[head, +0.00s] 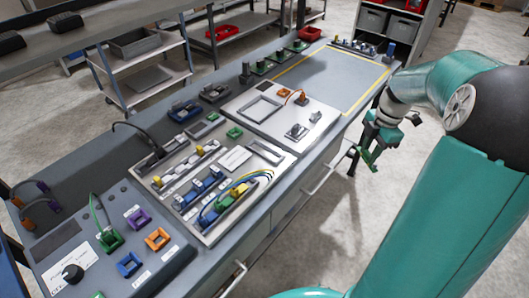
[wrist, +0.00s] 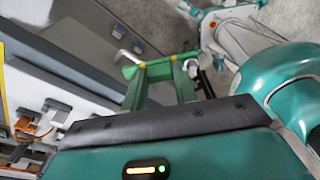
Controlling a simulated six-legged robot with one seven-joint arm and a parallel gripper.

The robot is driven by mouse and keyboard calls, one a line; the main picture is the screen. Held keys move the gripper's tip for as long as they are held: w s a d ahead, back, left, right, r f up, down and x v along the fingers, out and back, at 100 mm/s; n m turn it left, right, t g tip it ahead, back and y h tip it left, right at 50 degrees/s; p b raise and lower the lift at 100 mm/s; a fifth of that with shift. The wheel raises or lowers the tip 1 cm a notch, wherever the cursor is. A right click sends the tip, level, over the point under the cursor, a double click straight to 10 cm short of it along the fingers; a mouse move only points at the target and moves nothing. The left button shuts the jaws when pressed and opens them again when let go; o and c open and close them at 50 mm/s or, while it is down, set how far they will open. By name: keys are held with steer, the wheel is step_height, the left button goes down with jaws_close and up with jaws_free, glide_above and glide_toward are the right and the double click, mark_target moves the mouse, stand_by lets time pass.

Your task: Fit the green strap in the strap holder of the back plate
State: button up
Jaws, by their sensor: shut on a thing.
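My gripper (head: 376,138) is out over the floor, just off the right edge of the bench, and shut on a green strap (head: 368,159). The strap hangs below the jaws in the head view. A pale back plate (head: 240,124) lies on the bench, with a rectangular frame, an orange clip with a cable and small metal fittings. I cannot tell which fitting is the strap holder.
A nearer plate (head: 222,231) carries blue, yellow and green connectors with looped cables. A grey panel (head: 92,268) with coloured sockets and a black knob sits at the front left. A yellow-outlined area (head: 335,80) on the bench is clear. Small blocks stand along the bench's back edge.

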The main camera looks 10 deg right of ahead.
steer(key=shift+w+a+f+n+g, duration=0.15)
steer(key=shift+w+a+n, duration=0.8)
steer(key=shift+w+a, duration=2.4)
steer(key=shift+w+a+r+n+g, duration=0.1)
steer(key=shift+w+a+n, duration=0.8)
steer(key=shift+a, duration=4.9)
steer(key=shift+w+a+f+n+g, duration=0.15)
steer(key=shift+w+a+n, duration=0.8)
steer(key=shift+w+a, duration=2.4)
